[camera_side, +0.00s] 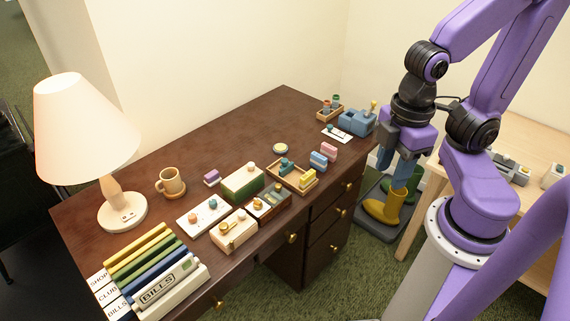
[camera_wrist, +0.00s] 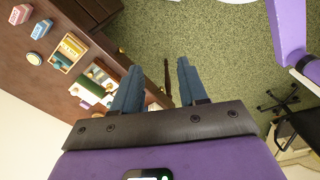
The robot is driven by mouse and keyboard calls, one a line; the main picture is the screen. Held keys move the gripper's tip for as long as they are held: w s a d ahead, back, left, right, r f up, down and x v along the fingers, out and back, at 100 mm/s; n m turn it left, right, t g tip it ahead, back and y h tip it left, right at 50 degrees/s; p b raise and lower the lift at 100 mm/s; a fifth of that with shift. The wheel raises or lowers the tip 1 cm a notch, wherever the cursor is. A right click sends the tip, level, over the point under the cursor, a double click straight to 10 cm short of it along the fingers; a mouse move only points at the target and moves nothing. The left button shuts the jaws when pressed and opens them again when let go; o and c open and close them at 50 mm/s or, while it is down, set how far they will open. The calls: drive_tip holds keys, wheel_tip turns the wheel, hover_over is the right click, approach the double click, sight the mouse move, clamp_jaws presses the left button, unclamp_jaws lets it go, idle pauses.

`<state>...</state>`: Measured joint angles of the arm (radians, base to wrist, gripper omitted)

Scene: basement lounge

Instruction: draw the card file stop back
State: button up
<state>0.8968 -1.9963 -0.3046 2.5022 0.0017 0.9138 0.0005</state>
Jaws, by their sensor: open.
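A small dark open box (camera_side: 268,203), which looks like the card file, sits near the front edge of the desk, with pale and orange pieces in it. I cannot make out its stop clearly at this size. The box is small and partly hidden in the wrist view, beside the green and cream box. My gripper (camera_wrist: 158,88) is open and empty, its two fingers apart and pointing over the green floor beyond the desk edge. In the side view my gripper (camera_side: 395,160) hangs right of the desk, well away from the box.
On the desk (camera_side: 285,105) are a lamp (camera_side: 85,130), mug (camera_side: 171,183), binders (camera_side: 140,255), green and cream box (camera_side: 242,181), cream box (camera_side: 232,231), white panel (camera_side: 203,216) and wooden tray (camera_side: 310,184). The desk's back middle is clear.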

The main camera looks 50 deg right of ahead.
idle(0.4)
drive_tip(key=shift+o, duration=0.7)
drive_tip(key=w+a+m, duration=0.3)
drive_tip(key=w+m, duration=0.1)
drive_tip(key=w, duration=0.6)
drive_tip(key=m, duration=1.2)
hover_over(285, 160)
wheel_tip(285, 160, down, 8)
wheel_tip(285, 160, down, 17)
drive_tip(key=shift+w+f, duration=0.1)
